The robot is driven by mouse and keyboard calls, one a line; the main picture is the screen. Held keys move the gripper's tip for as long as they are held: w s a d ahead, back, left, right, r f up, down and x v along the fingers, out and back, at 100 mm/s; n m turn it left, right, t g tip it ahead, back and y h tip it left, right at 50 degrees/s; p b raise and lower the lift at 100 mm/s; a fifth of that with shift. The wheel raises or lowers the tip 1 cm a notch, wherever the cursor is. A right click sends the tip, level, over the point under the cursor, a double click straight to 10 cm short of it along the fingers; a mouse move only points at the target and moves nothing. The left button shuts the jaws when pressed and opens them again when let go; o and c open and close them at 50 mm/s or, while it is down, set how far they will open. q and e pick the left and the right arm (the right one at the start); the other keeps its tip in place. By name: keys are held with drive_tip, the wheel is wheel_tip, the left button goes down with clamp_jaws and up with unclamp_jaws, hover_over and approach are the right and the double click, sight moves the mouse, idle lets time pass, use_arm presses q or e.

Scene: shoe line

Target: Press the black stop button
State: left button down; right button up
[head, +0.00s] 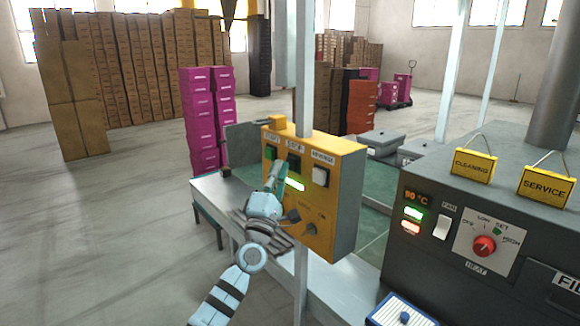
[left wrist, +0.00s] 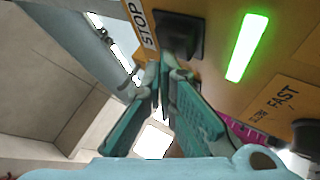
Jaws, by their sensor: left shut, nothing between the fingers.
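The yellow control box (head: 346,205) is mounted on a pale post. Its black stop button (head: 294,163) sits between a green button (head: 270,152) and a white button (head: 320,176). In the left wrist view the black button (left wrist: 181,36) is beside the STOP label (left wrist: 142,22). My left gripper (head: 277,168) is shut and empty, its tips close to the lower left part of the black button. In the left wrist view the closed fingertips (left wrist: 165,62) overlap the button's lower edge; I cannot tell if they touch it. My right gripper is not in view.
Below the buttons are a lit green display (head: 295,184) and a speed knob (head: 309,229). A dark grey machine (head: 425,275) with a red heat knob (head: 484,246) stands at the right. Open floor (head: 110,235) lies at the left.

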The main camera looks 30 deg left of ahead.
use_arm(q)
drive_tip(key=shift+w+d+b, duration=0.1)
drive_tip(key=shift+w+b, duration=0.2)
drive_tip(key=shift+w, duration=0.1)
idle(0.3)
drive_tip(key=shift+s+a+p, duration=0.25)
drive_tip(key=shift+s+p, duration=0.5)
drive_tip(key=shift+s, duration=0.2)
